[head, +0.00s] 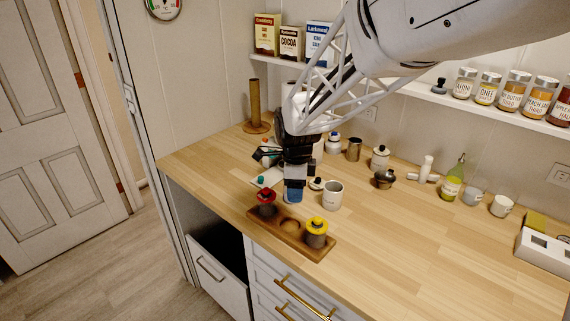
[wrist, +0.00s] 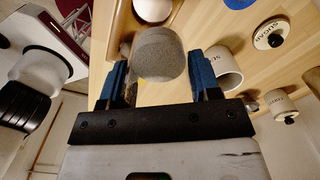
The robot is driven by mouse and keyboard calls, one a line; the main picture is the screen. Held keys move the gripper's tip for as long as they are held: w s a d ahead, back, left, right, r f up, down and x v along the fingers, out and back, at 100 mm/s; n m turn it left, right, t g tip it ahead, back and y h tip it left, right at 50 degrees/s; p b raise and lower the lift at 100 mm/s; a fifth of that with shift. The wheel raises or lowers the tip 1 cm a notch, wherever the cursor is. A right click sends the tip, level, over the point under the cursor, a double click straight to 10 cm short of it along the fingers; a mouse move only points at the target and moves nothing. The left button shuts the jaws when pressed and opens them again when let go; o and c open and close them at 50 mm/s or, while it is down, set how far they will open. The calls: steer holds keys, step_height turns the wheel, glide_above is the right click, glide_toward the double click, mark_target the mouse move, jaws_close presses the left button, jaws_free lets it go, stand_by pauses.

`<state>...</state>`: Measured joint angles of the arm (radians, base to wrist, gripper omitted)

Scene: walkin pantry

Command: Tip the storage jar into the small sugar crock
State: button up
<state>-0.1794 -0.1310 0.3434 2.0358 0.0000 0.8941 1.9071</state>
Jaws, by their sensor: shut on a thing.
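My gripper (head: 293,193) hangs low over the counter, just left of the small sugar crock (head: 332,195). In the wrist view its blue fingers (wrist: 158,82) are closed on a grey speckled round thing, which I take to be the storage jar (wrist: 157,55). The jar is mostly hidden by the fingers in the head view, and its tilt is unclear. The white crock stands upright and open on the wood; in the wrist view it (wrist: 224,68) is right of the jar, apart from it. A cream lid with a dark knob (wrist: 270,38) lies near the crock.
A wooden tray (head: 282,238) holds a red-lidded jar (head: 267,203) and a yellow-lidded jar (head: 316,232), with an empty round recess between them. A paper-towel post (head: 256,105), canisters and bottles stand behind. The counter's right middle is clear.

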steer(key=w+d+f, duration=0.2)
steer(key=w+d, duration=0.8)
steer(key=d, duration=0.1)
steer(key=shift+d+f, duration=0.15)
steer(key=shift+d, duration=0.15)
steer(key=shift+t+y, duration=0.3)
steer(key=t+y, duration=0.3)
steer(key=shift+w+a+r, duration=0.2)
steer(key=shift+w+a, duration=0.1)
stand_by(0.4)
steer(key=shift+a+f+t+y, duration=0.1)
steer(key=shift+f+t+y, duration=0.05)
steer(key=shift+t+y, duration=1.15)
steer(key=shift+w+f+t+y, duration=0.1)
steer(key=shift+f+t+y, duration=0.1)
steer(key=shift+t+y, duration=0.6)
steer(key=shift+f+t+y, duration=0.2)
steer(key=shift+t+y, duration=0.6)
steer(key=shift+w, duration=0.1)
